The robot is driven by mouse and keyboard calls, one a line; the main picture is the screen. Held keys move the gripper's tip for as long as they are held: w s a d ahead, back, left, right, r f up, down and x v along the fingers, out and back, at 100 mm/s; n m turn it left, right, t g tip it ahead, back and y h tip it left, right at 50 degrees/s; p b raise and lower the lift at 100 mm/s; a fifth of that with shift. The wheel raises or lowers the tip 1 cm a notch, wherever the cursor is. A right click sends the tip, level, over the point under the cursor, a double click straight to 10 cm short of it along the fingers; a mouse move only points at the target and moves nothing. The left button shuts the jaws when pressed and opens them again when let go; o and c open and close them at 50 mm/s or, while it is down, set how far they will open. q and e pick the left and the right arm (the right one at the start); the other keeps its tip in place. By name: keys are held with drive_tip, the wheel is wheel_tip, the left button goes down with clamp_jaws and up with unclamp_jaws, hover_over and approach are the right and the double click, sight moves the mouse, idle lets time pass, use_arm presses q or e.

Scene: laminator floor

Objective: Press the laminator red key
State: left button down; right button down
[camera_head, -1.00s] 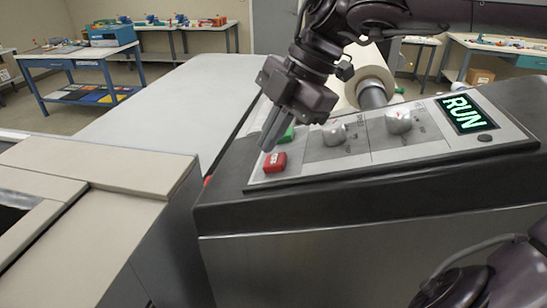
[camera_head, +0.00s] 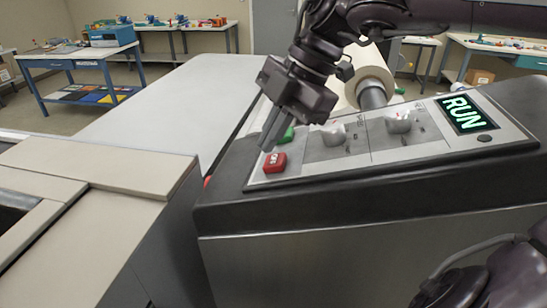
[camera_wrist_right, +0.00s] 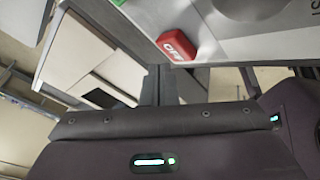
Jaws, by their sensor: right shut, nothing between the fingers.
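The red key (camera_head: 275,162), a raised block with white lettering, sits at the left end of the laminator's control panel (camera_head: 350,170). In the right wrist view the red key (camera_wrist_right: 176,46) reads OFF. My right gripper (camera_head: 266,146) is shut and empty, its fingers pointing down just above and behind the red key, with a small gap seeming to remain. In the wrist view the closed fingertips (camera_wrist_right: 158,70) are close beside the key. A green key (camera_head: 288,135) is partly hidden behind the fingers. The display (camera_head: 464,113) reads RUN in green. My left gripper is not in view.
Two silver knobs (camera_head: 334,134) (camera_head: 398,121) and a small dark button (camera_head: 485,138) are on the same panel. A roll (camera_head: 370,70) stands behind it. A pale flat bed (camera_head: 170,100) extends behind, and a beige cabinet (camera_head: 110,165) stands at left.

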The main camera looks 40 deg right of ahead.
drive_tip(key=shift+f, duration=0.1)
idle(0.4)
drive_tip(key=shift+s+d+f, duration=0.1)
drive_tip(key=shift+s+f, duration=0.05)
drive_tip(key=shift+f, duration=0.15)
drive_tip(key=shift+s+f+b, duration=0.1)
drive_tip(key=shift+f+b, duration=0.35)
drive_tip(key=shift+b, duration=0.1)
idle(0.5)
idle(0.3)
drive_tip(key=shift+w+r+p, duration=0.25)
drive_tip(key=shift+r+p, duration=0.6)
drive_tip(key=shift+r, duration=0.1)
drive_tip(key=r+p, duration=0.1)
drive_tip(key=w+a+r+p, duration=0.1)
drive_tip(key=r, duration=0.1)
drive_tip(key=r+p, duration=0.1)
drive_tip(key=p, duration=0.1)
drive_tip(key=shift+w+a+r, duration=0.15)
drive_tip(key=shift+a+r, duration=0.05)
drive_tip(key=shift+r, duration=0.05)
